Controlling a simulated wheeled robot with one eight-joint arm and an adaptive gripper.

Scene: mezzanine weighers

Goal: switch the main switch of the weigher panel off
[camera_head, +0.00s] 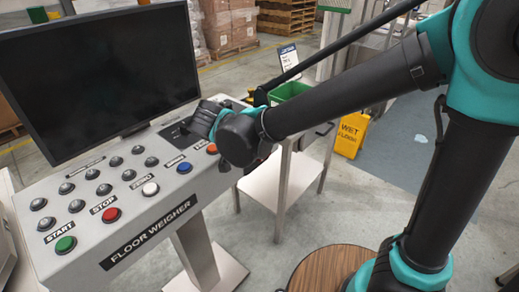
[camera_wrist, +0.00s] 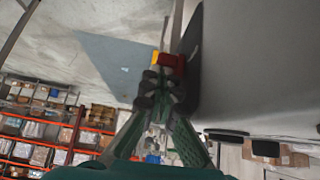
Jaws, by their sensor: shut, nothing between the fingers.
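The weigher panel (camera_head: 140,215) is a sloped grey console marked FLOOR WEIGHER, with rows of buttons and a screen. In the wrist view a red handle (camera_wrist: 173,64) with a yellow part beside it stands out from a dark grey surface; it looks like the main switch. My gripper (camera_wrist: 158,84) is shut and empty, its fingertips just below the red handle in that picture. I cannot tell whether they touch it. In the head view my arm covers the panel's right end, and the fingertips and the switch are hidden there.
A black monitor (camera_head: 100,75) stands on the panel's back. A metal side table (camera_head: 280,185) and a green bin (camera_head: 290,91) are right of the panel. A yellow wet floor sign (camera_head: 351,135) stands beyond. A round wooden top (camera_head: 325,268) is at the front.

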